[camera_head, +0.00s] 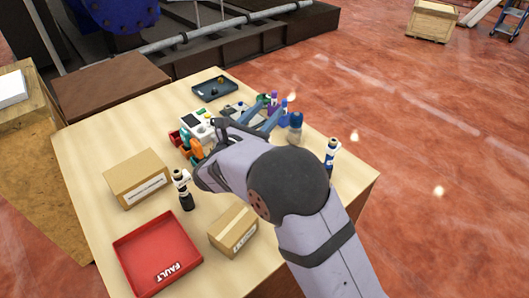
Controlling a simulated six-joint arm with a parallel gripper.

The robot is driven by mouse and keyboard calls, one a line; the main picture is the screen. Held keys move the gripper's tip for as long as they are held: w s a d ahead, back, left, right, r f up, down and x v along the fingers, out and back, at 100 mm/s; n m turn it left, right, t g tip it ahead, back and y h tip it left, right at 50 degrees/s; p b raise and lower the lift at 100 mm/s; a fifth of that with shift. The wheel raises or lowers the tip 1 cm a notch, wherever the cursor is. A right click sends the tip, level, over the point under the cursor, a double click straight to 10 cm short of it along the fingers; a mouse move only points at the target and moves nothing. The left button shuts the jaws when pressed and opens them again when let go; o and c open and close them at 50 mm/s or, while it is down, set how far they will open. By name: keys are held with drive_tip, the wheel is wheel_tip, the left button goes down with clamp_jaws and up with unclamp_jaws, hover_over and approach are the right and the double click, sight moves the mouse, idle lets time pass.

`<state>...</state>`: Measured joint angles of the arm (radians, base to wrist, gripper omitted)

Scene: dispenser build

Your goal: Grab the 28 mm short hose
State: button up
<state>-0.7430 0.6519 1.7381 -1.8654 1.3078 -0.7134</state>
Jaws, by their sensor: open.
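My gripper (272,112) is over the far middle of the wooden table (85,150). A white device with a dark green screen (190,119) stands left of my gripper. Orange and red round parts (195,147) sit just below it, partly behind my arm.
A dark tray (200,96) with small items lies at the back. Cardboard boxes (135,172) (232,226) and a red FAULT tray (150,244) are nearer. The left table edge is clear.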

drive_tip(key=shift+f+p, duration=1.1)
drive_tip(key=shift+f, duration=1.85)
drive_tip(key=x, duration=0.2)
drive_tip(key=p+x, duration=0.1)
drive_tip(key=shift+f, duration=0.25)
clamp_jaws()
drive_tip(key=shift+r, duration=0.1)
